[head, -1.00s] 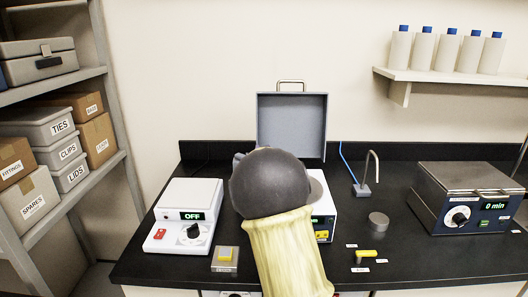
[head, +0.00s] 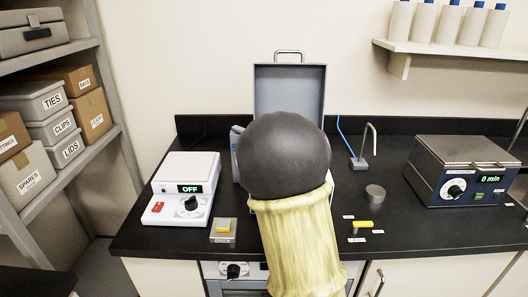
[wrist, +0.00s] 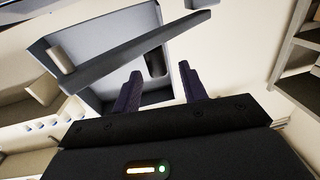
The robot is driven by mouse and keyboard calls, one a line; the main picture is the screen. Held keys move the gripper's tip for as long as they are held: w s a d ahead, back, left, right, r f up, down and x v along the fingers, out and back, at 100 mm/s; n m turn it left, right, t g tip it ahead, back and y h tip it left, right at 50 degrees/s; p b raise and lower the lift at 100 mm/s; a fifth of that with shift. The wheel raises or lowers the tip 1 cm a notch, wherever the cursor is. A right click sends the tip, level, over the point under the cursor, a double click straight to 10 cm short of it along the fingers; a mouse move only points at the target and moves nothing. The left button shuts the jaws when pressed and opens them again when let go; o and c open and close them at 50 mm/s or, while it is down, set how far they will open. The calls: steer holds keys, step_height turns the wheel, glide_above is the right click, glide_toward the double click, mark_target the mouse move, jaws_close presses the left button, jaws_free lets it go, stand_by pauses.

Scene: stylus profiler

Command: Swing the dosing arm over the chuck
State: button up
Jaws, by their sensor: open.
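A thin curved metal tube (head: 372,140) stands on a small grey block (head: 359,164) with a blue hose, right of my arm; it may be the dosing arm. A device with a raised grey lid (head: 290,88) stands at the back middle, its body mostly hidden behind my arm. I cannot make out the chuck. In the wrist view, my gripper (wrist: 162,88) is open and nothing shows between its two dark fingers. Beyond them is a grey, tray-like shape (wrist: 85,65) with a long grey bar (wrist: 140,45) across it. I cannot tell whether the fingers touch it.
A white box reading OFF (head: 181,188) and a small grey block with a yellow top (head: 223,230) are left of my arm. A metal cylinder (head: 375,194), a yellow piece (head: 363,225) and a blue timer box (head: 463,170) are right. Bare black bench lies between them.

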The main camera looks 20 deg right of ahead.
steer(key=b+v, duration=0.1)
steer(key=v, duration=1)
steer(key=shift+s, duration=0.35)
steer(key=shift+a, duration=0.15)
